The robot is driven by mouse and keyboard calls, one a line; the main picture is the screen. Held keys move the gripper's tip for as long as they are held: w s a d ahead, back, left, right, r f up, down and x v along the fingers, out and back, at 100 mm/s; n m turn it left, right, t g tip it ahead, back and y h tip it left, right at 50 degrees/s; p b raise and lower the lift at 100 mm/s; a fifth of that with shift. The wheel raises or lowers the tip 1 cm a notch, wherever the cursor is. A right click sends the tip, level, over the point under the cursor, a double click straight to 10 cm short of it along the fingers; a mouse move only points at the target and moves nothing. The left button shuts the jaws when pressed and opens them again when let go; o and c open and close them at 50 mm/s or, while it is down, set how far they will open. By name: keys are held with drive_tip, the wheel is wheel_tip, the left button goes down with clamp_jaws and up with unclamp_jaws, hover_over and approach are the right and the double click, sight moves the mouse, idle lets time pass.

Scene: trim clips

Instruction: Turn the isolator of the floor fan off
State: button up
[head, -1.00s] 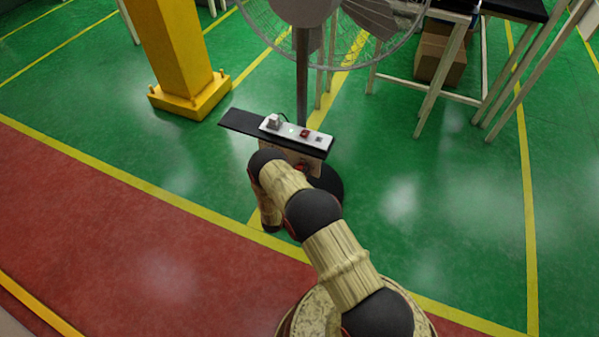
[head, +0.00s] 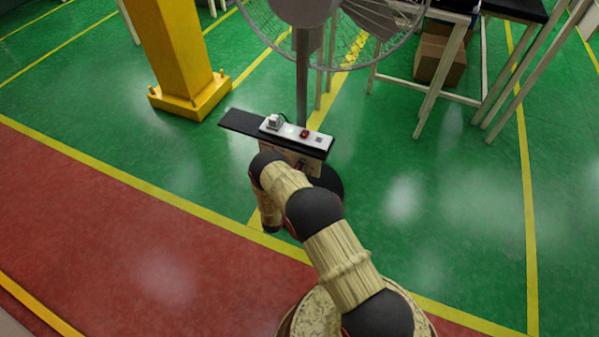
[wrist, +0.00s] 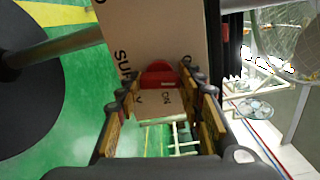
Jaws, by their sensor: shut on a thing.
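The floor fan (head: 302,75) stands in front of me on a dark round base (head: 329,184), which also shows at the left in the wrist view (wrist: 28,75). A pale board (head: 283,154) with black lettering hangs under a dark shelf; the wrist view shows part of the word "SUPPLY" on it. The red isolator handle (wrist: 158,74) sits on this board. My gripper (wrist: 159,82) is at the board, its two fingers on either side of the handle and shut on it. In the head view my arm hides most of the gripper. The handle's exact angle is hard to read.
A white power strip (head: 296,132) with a plug and a red switch lies on the dark shelf (head: 243,123) just above the board. A yellow column (head: 177,55) stands at the left. Table legs and a cardboard box (head: 440,58) are at the right. The green floor between is clear.

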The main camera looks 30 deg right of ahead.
drive_tip(key=shift+n, duration=1)
drive_tip(key=o, duration=1.2)
drive_tip(key=shift+c, duration=0.2)
drive_tip(key=v, duration=1.2)
